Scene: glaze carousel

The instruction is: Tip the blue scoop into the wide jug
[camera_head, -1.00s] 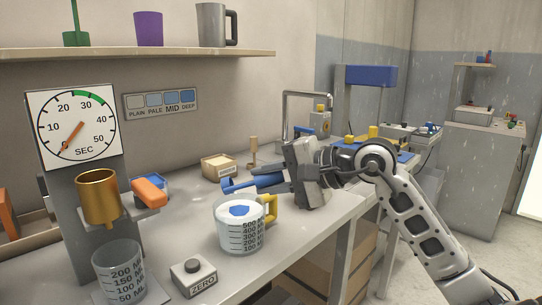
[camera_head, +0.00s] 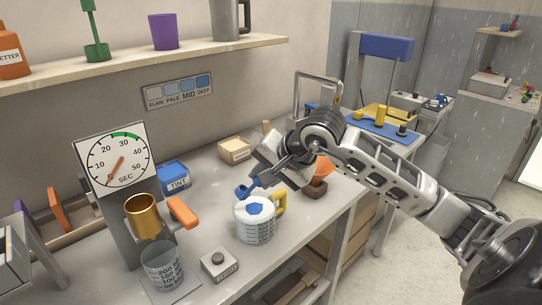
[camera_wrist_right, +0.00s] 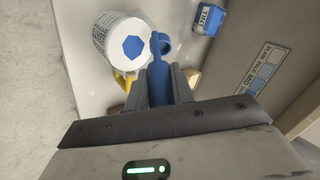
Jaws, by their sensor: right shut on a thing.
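My right gripper (camera_head: 262,180) is shut on the handle of the blue scoop (camera_head: 244,191). In the right wrist view the scoop (camera_wrist_right: 160,75) points away from the jaws (camera_wrist_right: 165,88), with its small round bowl at the far end. The wide jug (camera_head: 254,229) is clear with measuring marks and a yellow handle, and stands on the bench. It holds a pale content with a blue patch on top. The bowl is close to the jug's rim, beside its opening in the wrist view (camera_wrist_right: 105,38). I cannot tell what the bowl holds. My left gripper is out of view.
A blue TINT tub (camera_head: 173,178), a copper cup (camera_head: 143,217) on a dial stand, a clear measuring beaker (camera_head: 162,268) and a ZERO button box (camera_head: 219,264) stand left of the jug. A small box (camera_head: 235,150) stands at the back.

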